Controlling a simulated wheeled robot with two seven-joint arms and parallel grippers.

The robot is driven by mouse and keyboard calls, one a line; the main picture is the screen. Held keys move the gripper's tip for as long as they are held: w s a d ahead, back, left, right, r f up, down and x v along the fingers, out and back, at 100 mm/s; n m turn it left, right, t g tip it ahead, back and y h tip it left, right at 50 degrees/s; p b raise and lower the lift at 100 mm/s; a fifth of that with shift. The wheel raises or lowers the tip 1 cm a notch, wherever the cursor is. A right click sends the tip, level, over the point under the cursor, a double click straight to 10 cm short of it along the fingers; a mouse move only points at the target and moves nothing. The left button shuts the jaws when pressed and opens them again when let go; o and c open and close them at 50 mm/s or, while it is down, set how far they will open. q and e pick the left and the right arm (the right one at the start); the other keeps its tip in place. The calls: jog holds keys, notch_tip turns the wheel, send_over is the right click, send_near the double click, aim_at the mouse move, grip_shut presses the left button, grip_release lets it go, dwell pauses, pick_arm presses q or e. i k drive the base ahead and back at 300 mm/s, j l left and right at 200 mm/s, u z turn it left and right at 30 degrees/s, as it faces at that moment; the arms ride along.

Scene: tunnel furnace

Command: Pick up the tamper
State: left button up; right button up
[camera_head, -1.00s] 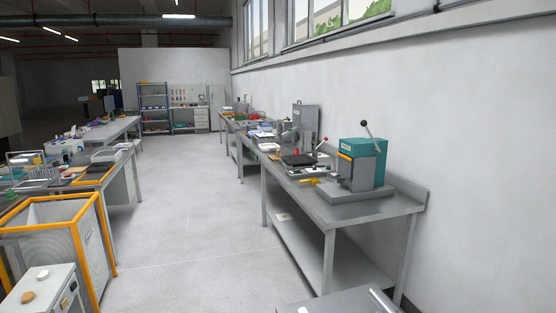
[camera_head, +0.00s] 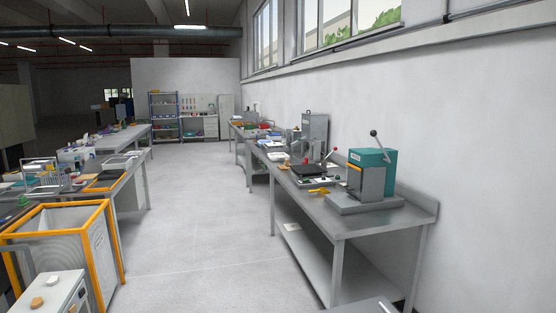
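I cannot pick out a tamper with certainty. Small tools lie on the right steel bench (camera_head: 390,222), too small to name, among them a yellow item (camera_head: 318,190). Two small round knob-like items, one white (camera_head: 52,281) and one wooden brown (camera_head: 38,302), sit on a white box-shaped unit (camera_head: 62,292) at the lower left. Neither of my grippers shows in the head view.
A teal and grey lever press (camera_head: 372,172) stands on the right bench. An orange-framed bin (camera_head: 112,250) stands at the left, before a row of cluttered tables (camera_head: 132,180). The floor aisle (camera_head: 195,220) between is clear. A blue shelf (camera_head: 163,115) stands far back.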

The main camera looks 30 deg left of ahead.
aim_at(287, 164)
jog(key=j+u, duration=0.35)
jog(key=i+j+u, duration=0.15)
jog(key=j+u, duration=0.2)
jog(key=i+j+u, duration=0.2)
jog(key=i+j, duration=0.3)
jog(key=i+j+u, duration=0.25)
jog(key=i+j, duration=0.2)
jog(key=i+j+u, duration=0.2)
jog(key=i, duration=0.45)
jog(key=i+z, duration=0.25)
jog(key=i, duration=0.3)
jog(key=i+j+z, duration=0.2)
jog(key=i, duration=0.4)
jog(key=i+j+z, duration=0.25)
jog(key=i, duration=0.3)
jog(key=i+l+z, duration=0.15)
jog(key=i, duration=0.85)
jog(key=i+l+z, duration=0.15)
jog(key=i, duration=0.85)
